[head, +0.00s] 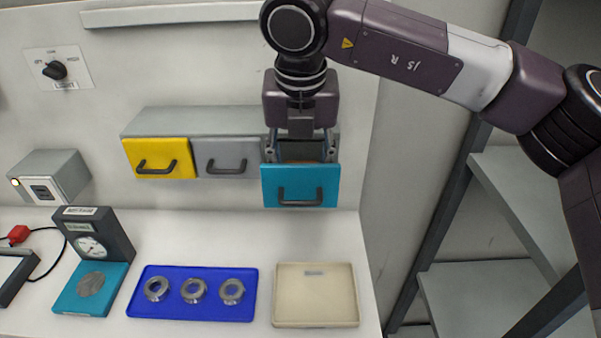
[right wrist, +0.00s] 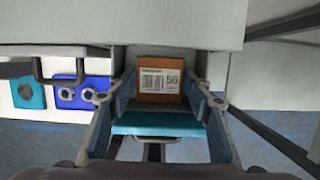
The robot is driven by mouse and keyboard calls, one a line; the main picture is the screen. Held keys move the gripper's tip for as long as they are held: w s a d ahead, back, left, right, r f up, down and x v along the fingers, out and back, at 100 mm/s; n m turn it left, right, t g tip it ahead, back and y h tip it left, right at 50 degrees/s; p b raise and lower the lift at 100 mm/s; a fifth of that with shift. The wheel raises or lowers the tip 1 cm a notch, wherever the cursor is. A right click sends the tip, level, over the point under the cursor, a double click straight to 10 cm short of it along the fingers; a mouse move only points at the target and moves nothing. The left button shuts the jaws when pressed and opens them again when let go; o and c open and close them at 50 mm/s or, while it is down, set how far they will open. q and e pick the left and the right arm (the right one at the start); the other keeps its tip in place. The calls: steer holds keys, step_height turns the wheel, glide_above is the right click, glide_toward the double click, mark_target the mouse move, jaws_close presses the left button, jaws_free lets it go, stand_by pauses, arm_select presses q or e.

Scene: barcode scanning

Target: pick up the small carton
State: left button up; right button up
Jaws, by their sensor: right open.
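In the head view the carton is mostly hidden by my wrist and the drawer front. My right gripper (head: 301,153) points down into the drawer. In the right wrist view its fingers (right wrist: 160,99) are open, one on each side of the carton's line, with nothing held. Whether the fingers touch the drawer walls I cannot tell. My left gripper is not in view.
A yellow drawer (head: 158,153) and a grey drawer (head: 226,165) are shut beside the teal one. Below are a blue tray (head: 190,314) with metal rings, a beige tray (head: 315,300) and a dial gauge (head: 92,246). Grey shelving (head: 480,290) stands at the right.

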steer(key=c, duration=0.9)
steer(key=shift+r, duration=0.1)
